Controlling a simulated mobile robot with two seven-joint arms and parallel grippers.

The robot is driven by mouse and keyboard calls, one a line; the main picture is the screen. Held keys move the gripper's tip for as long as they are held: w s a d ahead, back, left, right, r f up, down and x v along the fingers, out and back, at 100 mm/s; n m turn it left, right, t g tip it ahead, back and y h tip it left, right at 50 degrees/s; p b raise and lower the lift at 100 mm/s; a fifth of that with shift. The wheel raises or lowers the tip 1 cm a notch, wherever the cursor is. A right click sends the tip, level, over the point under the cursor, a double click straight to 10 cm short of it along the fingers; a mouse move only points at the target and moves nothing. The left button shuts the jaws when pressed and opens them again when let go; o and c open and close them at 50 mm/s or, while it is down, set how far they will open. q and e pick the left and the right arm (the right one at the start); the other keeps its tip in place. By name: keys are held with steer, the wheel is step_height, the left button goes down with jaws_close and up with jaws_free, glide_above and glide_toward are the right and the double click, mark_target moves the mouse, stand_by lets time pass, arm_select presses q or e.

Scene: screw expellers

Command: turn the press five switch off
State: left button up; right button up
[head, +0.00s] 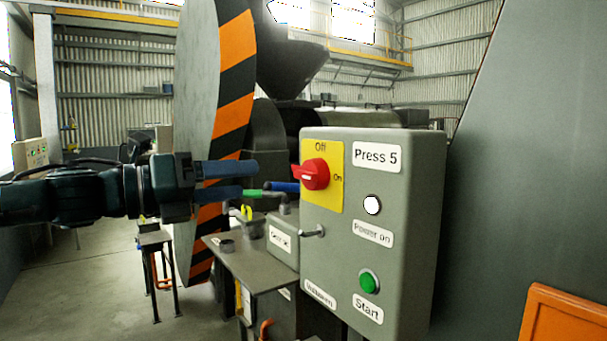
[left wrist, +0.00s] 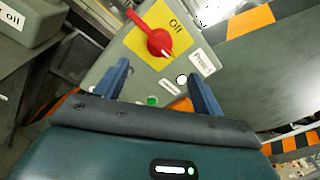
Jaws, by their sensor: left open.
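The Press 5 control box (head: 408,290) stands right of centre in the head view. Its red rotary switch (head: 312,174) sits on a yellow plate (head: 336,196) marked Off at the top and On at the right. The red switch (left wrist: 156,38) also shows in the left wrist view, beyond the fingers. Its handle lies along the Off-plate's sideways direction, with its white-marked end toward the On side. My left gripper (head: 250,180) is open and empty, left of the switch and apart from it in the head view. My right gripper is not in view.
The box also carries a white Power on lamp (head: 372,204), a green Start button (head: 369,282) and a small lever (head: 313,232). A striped orange-black guard (head: 236,45) stands behind my left gripper. A grey table (head: 250,268) is below it. A large grey panel (head: 520,180) is at the right.

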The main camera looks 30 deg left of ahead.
mark_target(301, 176)
arm_select(q)
steer(key=p+x, duration=0.3)
steer(key=x, duration=0.5)
steer(key=shift+w+d+r+p, duration=0.1)
steer(key=shift+w+d+p, duration=0.05)
steer(key=shift+w+p, duration=0.25)
steer(key=shift+w+d+r+p, duration=0.15)
steer(key=shift+w+r+p, duration=0.15)
steer(key=shift+p, duration=0.55)
steer(key=shift+w+d+p, duration=0.1)
steer(key=shift+w+p, duration=0.1)
steer(key=shift+p, duration=0.35)
steer(key=shift+w+d+f+p, duration=0.25)
steer(key=shift+w+p, duration=0.2)
steer(key=shift+p, duration=0.55)
steer(key=shift+w+f, duration=0.1)
steer(key=shift+f, duration=0.05)
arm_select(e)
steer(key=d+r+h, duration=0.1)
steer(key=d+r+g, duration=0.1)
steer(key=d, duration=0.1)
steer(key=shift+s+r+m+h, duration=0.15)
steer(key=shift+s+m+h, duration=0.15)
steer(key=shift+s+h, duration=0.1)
arm_select(q)
steer(key=shift+d, duration=0.1)
steer(key=c, duration=0.9)
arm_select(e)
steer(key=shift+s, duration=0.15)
